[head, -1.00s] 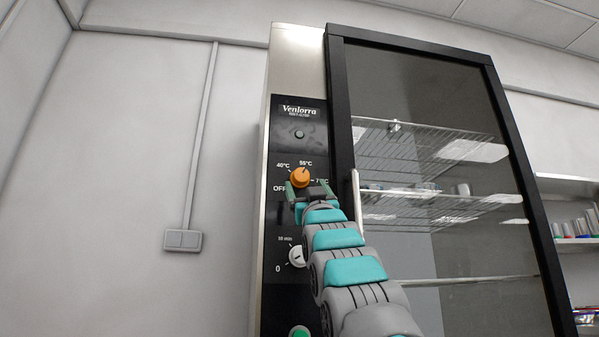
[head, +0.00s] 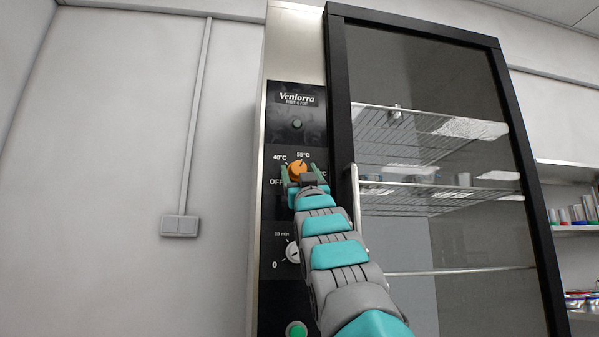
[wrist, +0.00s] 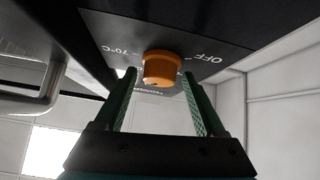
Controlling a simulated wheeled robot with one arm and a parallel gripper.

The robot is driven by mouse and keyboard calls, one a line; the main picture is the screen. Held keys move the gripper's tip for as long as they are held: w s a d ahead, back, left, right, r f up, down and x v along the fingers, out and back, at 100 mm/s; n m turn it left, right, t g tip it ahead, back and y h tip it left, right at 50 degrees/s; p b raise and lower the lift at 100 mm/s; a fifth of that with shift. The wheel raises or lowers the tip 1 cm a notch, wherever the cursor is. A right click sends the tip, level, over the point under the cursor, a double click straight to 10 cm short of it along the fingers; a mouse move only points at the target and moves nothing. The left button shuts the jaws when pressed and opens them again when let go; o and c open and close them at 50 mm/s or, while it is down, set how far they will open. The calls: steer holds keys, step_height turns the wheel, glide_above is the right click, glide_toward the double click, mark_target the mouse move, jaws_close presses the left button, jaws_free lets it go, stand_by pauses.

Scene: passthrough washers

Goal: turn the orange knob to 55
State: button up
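The orange knob (head: 297,169) sits on the black control panel, with 40°C, 55°C and OFF printed around it in the head view. Its pointer direction is hard to make out. In the wrist view the orange knob (wrist: 161,68) shows beyond and between the fingertips, with a gap on each side. My gripper (head: 301,173) is open in front of the knob, one green finger to its left and one to its right. In the wrist view my gripper (wrist: 160,78) has both fingers apart and nothing held.
A white timer knob (head: 292,251) and a green button (head: 296,329) are lower on the panel. The glass door's vertical handle (head: 356,210) stands out close to the right of my arm. It also shows as a metal bar (wrist: 50,88) at left in the wrist view.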

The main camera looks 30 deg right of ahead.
jaws_close()
stand_by(0.3)
steer(key=shift+d+r+n+y+p, duration=0.15)
steer(key=shift+r+n+y+p, duration=0.2)
steer(key=shift+n+p, duration=0.6)
steer(key=shift+f+n+y+p, duration=0.15)
steer(key=shift+n+y+p, duration=0.1)
steer(key=shift+y+p, duration=0.4)
steer(key=shift+f+n+y, duration=0.3)
steer(key=shift+y, duration=0.1)
steer(key=shift+w, duration=0.1)
steer(key=shift+o, duration=1)
jaws_free()
